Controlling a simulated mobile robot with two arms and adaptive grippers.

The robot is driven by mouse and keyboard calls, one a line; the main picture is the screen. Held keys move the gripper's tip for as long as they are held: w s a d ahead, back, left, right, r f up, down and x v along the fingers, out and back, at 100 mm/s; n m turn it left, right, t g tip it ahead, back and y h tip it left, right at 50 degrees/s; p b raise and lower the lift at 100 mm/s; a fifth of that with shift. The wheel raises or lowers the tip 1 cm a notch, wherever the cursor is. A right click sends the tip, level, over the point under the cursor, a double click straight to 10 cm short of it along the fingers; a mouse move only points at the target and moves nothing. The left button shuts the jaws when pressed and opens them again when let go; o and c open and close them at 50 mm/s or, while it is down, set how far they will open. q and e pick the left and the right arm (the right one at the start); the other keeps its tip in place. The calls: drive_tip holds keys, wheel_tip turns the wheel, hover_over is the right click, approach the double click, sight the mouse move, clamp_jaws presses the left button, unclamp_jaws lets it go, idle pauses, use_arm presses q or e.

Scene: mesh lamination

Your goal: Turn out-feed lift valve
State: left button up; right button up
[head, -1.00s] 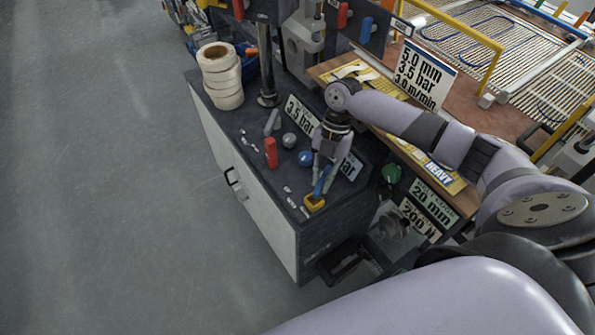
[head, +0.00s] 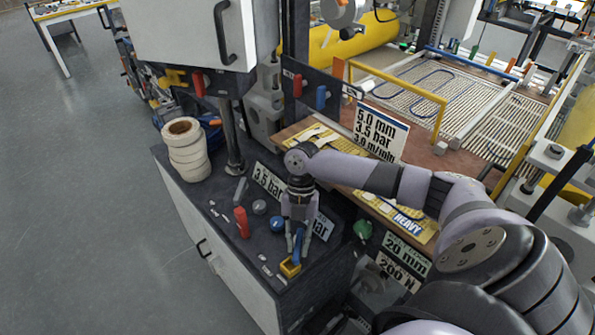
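My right gripper (head: 298,242) points down over the near end of the dark bench top. Its two fingers are apart, with a blue lever-like piece (head: 297,246) showing between them. I cannot tell whether they touch it. A yellow block (head: 290,268) sits at the lower end of this blue piece. Farther back, an upright dark panel carries a red handle (head: 297,85) and a blue handle (head: 321,97). Their small labels are too small to read, so I cannot tell which is the out-feed lift valve. My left gripper is out of view.
The bench (head: 205,232) holds a stack of tape rolls (head: 185,150), a red cylinder (head: 241,222), round knobs and a "3.5 bar" sign (head: 268,182). A grey post (head: 231,140) stands behind. A yellow rail (head: 400,82) and a "5.0 mm" sign (head: 379,133) are beyond my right arm.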

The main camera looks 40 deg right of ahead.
drive_tip(key=o, duration=0.3)
drive_tip(key=v, duration=1.2)
idle(0.4)
